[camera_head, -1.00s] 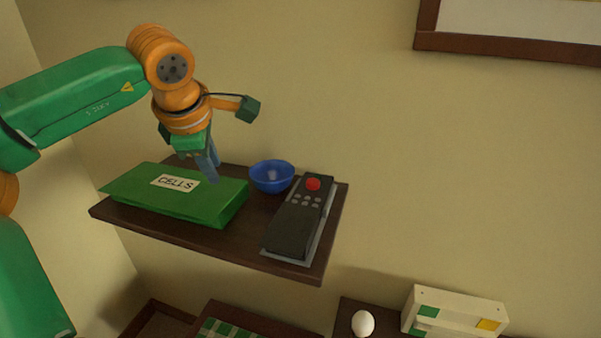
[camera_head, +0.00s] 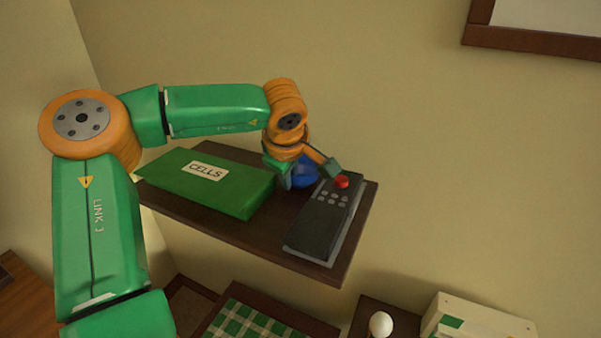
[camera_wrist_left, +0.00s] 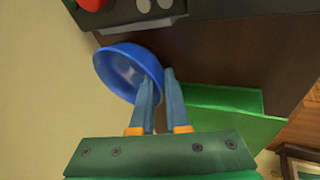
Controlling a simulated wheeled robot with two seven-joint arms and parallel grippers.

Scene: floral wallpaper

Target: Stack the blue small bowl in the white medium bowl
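The small blue bowl (camera_head: 306,174) sits on the dark wooden shelf (camera_head: 270,232), partly hidden by my left gripper (camera_head: 287,183) in the head view. In the left wrist view the bowl (camera_wrist_left: 125,72) shows its open inside. The fingers of my left gripper (camera_wrist_left: 159,82) are at its near rim, one over the inside and one just outside. A gap shows between them, and the bowl wall appears to lie in it; contact cannot be told. No white medium bowl is in view. My right gripper is not in view.
A green box labelled CELLS (camera_head: 210,181) lies left of the bowl. A dark remote-like device with a red button (camera_head: 323,219) lies close on its right. Below are a green checkered surface (camera_head: 240,322), a white egg-like object (camera_head: 381,324) and a cream box (camera_head: 478,318).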

